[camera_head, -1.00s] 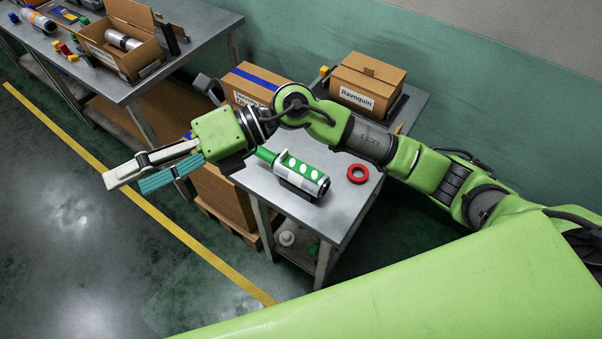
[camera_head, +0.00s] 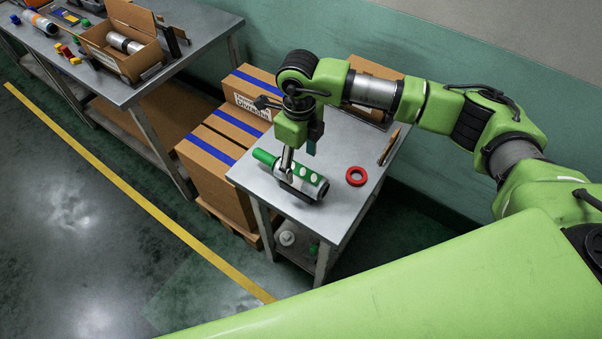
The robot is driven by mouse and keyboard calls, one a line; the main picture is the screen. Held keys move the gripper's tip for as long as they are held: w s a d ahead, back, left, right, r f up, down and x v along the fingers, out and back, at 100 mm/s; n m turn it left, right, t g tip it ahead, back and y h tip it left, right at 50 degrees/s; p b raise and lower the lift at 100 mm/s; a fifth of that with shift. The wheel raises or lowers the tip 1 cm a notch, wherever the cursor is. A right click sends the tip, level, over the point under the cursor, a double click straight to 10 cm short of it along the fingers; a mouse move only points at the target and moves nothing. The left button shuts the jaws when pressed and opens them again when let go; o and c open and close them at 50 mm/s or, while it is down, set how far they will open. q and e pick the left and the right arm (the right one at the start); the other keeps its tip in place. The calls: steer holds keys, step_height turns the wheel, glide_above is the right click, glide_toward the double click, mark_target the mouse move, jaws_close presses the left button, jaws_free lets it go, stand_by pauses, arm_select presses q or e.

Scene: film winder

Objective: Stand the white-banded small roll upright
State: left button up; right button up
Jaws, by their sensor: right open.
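A roll (camera_head: 308,185) with green and white-oval wrapping and a grey end lies on its side on the small metal table (camera_head: 345,205). A green piece (camera_head: 264,157) sticks out at its left end. I cannot clearly make out a white band on it. My right gripper (camera_head: 299,160) is open and points down over the roll. Its light finger is in front of the roll's left part and its teal finger is behind; I cannot tell whether they touch it. My left gripper is not in view.
A red ring (camera_head: 356,176) and a thin brown tool (camera_head: 389,147) lie right of the roll. Cartons (camera_head: 215,150) with blue tape stand left of the table.

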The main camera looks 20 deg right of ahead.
mark_target(301, 170)
steer(key=shift+f, duration=0.6)
step_height(301, 170, down, 4)
steer(key=p, duration=0.3)
steer(key=shift+d+f, duration=0.15)
steer(key=shift+f, duration=0.45)
steer(key=shift+c, duration=0.4)
steer(key=c, duration=1.3)
